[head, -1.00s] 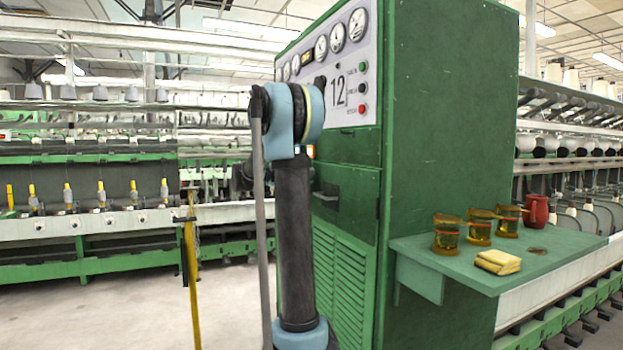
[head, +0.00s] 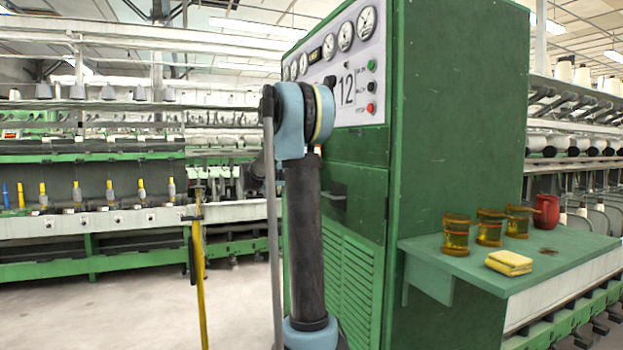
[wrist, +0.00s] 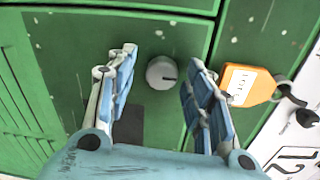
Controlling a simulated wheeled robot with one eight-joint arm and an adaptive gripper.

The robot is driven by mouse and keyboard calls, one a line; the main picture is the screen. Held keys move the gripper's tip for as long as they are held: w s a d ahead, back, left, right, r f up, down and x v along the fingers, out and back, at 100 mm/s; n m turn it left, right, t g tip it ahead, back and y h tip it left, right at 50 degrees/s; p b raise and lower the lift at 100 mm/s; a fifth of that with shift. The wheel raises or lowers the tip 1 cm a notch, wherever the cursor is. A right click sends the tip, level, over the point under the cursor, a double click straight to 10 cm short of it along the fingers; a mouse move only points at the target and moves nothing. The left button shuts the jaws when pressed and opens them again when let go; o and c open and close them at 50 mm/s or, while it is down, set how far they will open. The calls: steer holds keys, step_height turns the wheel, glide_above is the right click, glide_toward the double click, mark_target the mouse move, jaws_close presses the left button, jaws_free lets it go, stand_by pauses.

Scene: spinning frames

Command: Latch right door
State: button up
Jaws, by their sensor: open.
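The green cabinet (head: 455,130) marked 12 stands in the middle of the head view. In the wrist view a green door panel (wrist: 70,60) fills most of the picture, with seams along its top and right side. A round grey knob (wrist: 161,72) with a dark slot mark sits on it. My gripper (wrist: 160,58) is open, its two blue-padded fingers on either side of the knob, with gaps on both sides. Whether the fingertips reach the panel I cannot tell. In the head view my arm hides the gripper and knob.
An orange tag (wrist: 249,86) hangs just right of my right finger. A yellow post (head: 199,270) stands left of my arm. Open floor lies at left.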

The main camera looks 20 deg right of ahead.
steer(key=a, duration=1.2)
steer(key=shift+s+r, duration=0.2)
steer(key=shift+s, duration=0.15)
steer(key=s+d+f+m+y, duration=0.2)
steer(key=s+f+m+y, duration=0.2)
steer(key=s+f+m, duration=0.55)
steer(key=s+d+f+m+y, duration=0.2)
steer(key=s+f+m+y, duration=0.4)
steer(key=s, duration=0.6)
steer(key=s+a+f+m+y, duration=0.3)
steer(key=s+a+f+m, duration=0.3)
steer(key=s+f+m, duration=0.3)
steer(key=s+a+f+m+t+y, duration=0.1)
steer(key=s+a+f+m+y, duration=0.3)
steer(key=s+f+m, duration=0.6)
step_height(320, 180, down, 3)
steer(key=shift+s+a, duration=0.15)
steer(key=shift+a, duration=1)
steer(key=shift+m, duration=0.25)
